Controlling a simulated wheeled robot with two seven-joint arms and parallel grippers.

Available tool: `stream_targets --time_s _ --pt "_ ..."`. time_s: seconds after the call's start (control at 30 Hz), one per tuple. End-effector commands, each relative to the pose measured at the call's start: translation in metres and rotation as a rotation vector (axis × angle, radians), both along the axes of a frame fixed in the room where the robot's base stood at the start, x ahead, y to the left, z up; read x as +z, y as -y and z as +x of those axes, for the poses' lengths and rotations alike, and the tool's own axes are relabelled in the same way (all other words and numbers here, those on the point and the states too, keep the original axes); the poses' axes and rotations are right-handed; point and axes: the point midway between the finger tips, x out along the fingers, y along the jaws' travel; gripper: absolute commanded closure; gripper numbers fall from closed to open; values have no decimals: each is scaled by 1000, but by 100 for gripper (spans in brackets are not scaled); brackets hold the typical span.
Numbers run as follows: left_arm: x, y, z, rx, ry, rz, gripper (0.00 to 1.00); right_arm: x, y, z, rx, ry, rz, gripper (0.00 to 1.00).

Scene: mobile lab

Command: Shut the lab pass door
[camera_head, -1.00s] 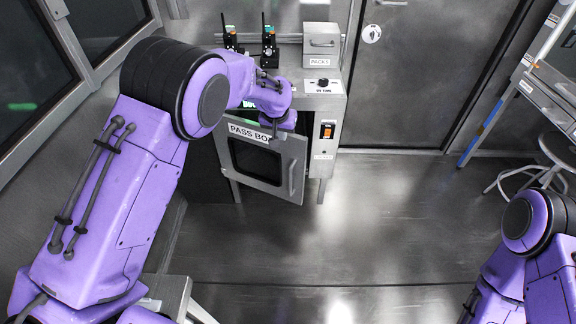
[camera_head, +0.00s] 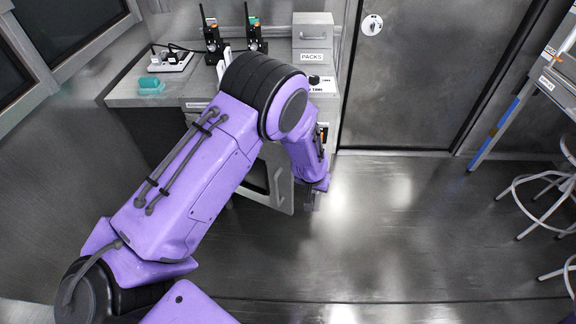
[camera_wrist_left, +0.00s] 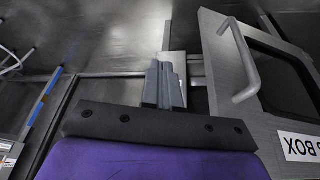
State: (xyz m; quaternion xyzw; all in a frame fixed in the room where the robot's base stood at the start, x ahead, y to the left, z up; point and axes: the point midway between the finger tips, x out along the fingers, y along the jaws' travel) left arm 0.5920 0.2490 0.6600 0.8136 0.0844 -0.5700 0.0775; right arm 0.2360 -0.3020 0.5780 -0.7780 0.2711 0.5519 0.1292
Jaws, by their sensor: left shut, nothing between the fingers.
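The pass door (camera_head: 286,198) is a grey metal panel with a dark window and a bar handle (camera_head: 277,187). It stands open from the pass box, and my left arm hides much of it in the head view. In the left wrist view the door (camera_wrist_left: 222,75) is on the right, with its handle (camera_wrist_left: 241,65) and part of a "PASS BOX" label (camera_wrist_left: 308,147). My left gripper (camera_wrist_left: 166,82) is shut and empty, beside the door's free edge and apart from the handle. In the head view it points down at the door's right side. My right gripper is out of view.
The bench (camera_head: 125,92) above the box holds two radios (camera_head: 213,42), a power strip (camera_head: 171,62), a teal item (camera_head: 150,86) and a packs box (camera_head: 312,38). A stool (camera_head: 545,190) and a rack stand at right. The middle floor is clear.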

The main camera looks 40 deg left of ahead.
Motion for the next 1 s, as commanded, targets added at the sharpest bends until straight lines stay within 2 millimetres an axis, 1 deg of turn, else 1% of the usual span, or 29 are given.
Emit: stream_targets --time_s 0.03,0.07,0.1,0.17,0.2,0.23,0.3,0.37,0.4,0.43,0.47,0.53,0.57,0.6,0.67,0.7,0.73,0.8,0.87,0.9,0.93,1.0 --pt "-83 -9 -52 54 -24 -2 100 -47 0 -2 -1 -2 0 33" --pt "-111 -13 -81 85 -22 0 100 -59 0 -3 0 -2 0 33" --pt "-144 -19 -119 127 -20 6 100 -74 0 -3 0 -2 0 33" --pt "-179 -27 -171 178 -14 20 100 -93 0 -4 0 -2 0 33" --pt "-196 -32 -201 207 -8 31 100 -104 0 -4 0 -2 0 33" --pt "-205 -36 -220 225 -2 40 100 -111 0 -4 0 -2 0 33" --pt "-219 -45 -252 248 25 61 100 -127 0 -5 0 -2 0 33" --pt "-222 -53 -267 252 67 77 100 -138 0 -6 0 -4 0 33" --pt "-219 -58 -269 244 110 85 100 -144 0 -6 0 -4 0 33" --pt "-214 -63 -266 234 152 90 100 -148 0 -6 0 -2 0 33" --pt "-207 -66 -259 218 204 93 100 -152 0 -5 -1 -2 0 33" --pt "-177 -77 -228 165 368 100 100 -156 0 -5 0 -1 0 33" --pt "-160 -82 -211 139 452 106 100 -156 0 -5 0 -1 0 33" --pt "-135 -88 -188 101 562 117 100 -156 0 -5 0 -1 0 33" --pt "-95 -97 -159 50 722 140 100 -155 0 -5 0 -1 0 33" --pt "-69 -103 -144 22 822 159 100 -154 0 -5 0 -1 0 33" --pt "-51 -107 -134 4 891 175 100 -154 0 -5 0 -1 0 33" --pt "-15 -115 -120 -24 1028 208 100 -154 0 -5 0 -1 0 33" --pt "6 -120 -114 -38 1108 233 100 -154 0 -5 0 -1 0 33" --pt "15 -121 -112 -44 1142 242 100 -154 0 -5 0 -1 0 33" --pt "20 -122 -110 -49 1159 249 100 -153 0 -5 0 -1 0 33" --pt "24 -123 -105 -54 1175 254 100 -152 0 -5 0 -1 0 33"
